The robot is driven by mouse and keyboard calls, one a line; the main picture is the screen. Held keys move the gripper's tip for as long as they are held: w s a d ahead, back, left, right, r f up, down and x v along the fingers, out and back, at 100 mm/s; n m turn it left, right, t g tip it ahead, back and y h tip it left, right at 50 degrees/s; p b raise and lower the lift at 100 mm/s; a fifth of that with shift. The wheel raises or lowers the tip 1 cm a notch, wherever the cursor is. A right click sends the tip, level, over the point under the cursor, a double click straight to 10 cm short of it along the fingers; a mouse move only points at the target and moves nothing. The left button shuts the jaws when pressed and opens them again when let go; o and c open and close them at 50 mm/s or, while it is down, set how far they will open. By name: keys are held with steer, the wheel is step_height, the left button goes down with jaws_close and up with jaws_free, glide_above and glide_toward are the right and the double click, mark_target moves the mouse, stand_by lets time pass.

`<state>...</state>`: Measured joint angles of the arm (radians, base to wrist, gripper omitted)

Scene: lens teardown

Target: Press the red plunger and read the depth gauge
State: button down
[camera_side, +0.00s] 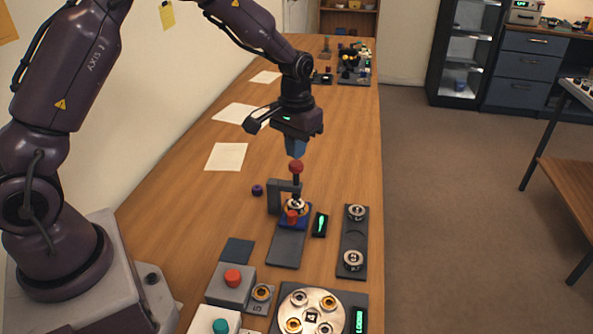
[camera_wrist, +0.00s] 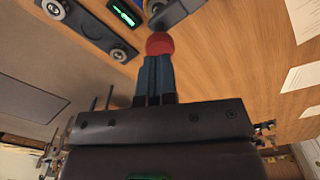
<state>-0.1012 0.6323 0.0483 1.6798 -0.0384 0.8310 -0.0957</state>
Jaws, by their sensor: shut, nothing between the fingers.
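The red plunger (camera_side: 296,167) is a round knob on a dark stem, upright in a grey bracket (camera_side: 274,198) over a blue holder with a ringed part. My gripper (camera_side: 296,153) is shut and empty, its blue fingers pointing down right over the knob. In the wrist view the fingertips (camera_wrist: 157,58) meet the red knob (camera_wrist: 159,43) in the picture; I cannot tell whether they touch. The depth gauge (camera_side: 320,224) is a small black display with a green readout, right of the bracket. It also shows in the wrist view (camera_wrist: 124,14); its reading is too small to make out.
A dark tray (camera_side: 354,222) with two ringed lens parts lies right of the gauge. A red button box (camera_side: 232,284) and a round turntable (camera_side: 310,308) stand in front. A small purple knob (camera_side: 257,190) lies left of the bracket. Papers lie behind, with bare wood around.

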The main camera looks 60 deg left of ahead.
mark_target(296, 163)
steer(key=shift+f, duration=0.8)
steer(key=shift+f, duration=0.95)
steer(key=shift+r, duration=0.1)
steer(key=shift+r, duration=4.45)
steer(key=shift+f, duration=0.1)
steer(key=s+d+r+m+t, duration=0.1)
steer(key=s+r, duration=0.3)
steer(key=s, duration=0.4)
steer(key=s+d+r+m+t, duration=0.1)
steer(key=s+d+r+t, duration=0.1)
steer(key=s+r, duration=0.3)
steer(key=s+d+r+m+t, duration=0.1)
steer(key=s+d+r+t, duration=0.1)
steer(key=s, duration=0.9)
step_height(296, 163, up, 2)
steer(key=shift+d+r+t, duration=0.2)
steer(key=shift+d+t, duration=0.1)
steer(key=shift+d, duration=0.2)
